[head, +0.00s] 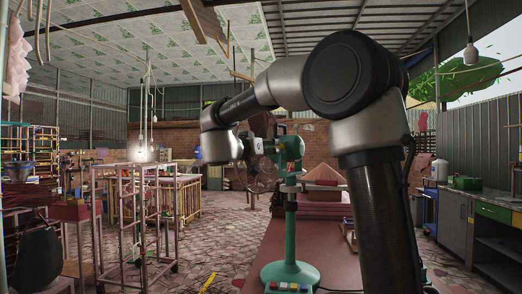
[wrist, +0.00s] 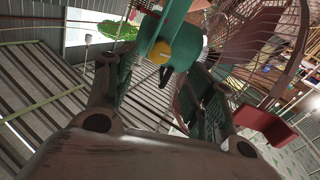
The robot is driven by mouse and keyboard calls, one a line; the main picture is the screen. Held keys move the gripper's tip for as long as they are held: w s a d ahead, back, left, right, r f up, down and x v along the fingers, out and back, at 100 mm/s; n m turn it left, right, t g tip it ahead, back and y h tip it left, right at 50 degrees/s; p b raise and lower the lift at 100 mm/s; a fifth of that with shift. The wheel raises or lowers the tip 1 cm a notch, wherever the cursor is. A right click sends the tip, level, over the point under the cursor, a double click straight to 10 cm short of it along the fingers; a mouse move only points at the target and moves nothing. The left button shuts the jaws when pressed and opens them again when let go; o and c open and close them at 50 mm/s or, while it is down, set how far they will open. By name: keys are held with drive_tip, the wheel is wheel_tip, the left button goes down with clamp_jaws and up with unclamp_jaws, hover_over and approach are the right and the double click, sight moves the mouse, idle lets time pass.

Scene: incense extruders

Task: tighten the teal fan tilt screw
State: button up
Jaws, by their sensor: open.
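The teal fan stands on a round base (head: 290,273) with an upright post (head: 291,225). Its motor head (head: 290,153) is at the top, with the wire cage (head: 256,174) to its left. In the wrist view, a round yellow knob (wrist: 160,52), which looks like the tilt screw, sits on the teal bracket (wrist: 172,25), with a dark piece beside it. My gripper (wrist: 153,76) is open, with one finger on each side of the knob's line; I see no contact. In the head view my arm partly hides the gripper at the fan head.
The wire cage (wrist: 268,45) and a red part (wrist: 266,128) lie close to the right finger in the wrist view. A reddish table (head: 333,250) extends behind the fan. A metal rack (head: 140,215) stands left, with open tiled floor between. Grey cabinets (head: 455,215) stand right.

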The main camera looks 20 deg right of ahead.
drive_tip(key=x, duration=0.7)
drive_tip(key=shift+w+d, duration=0.15)
drive_tip(key=shift+d, duration=0.1)
drive_tip(key=c, duration=1)
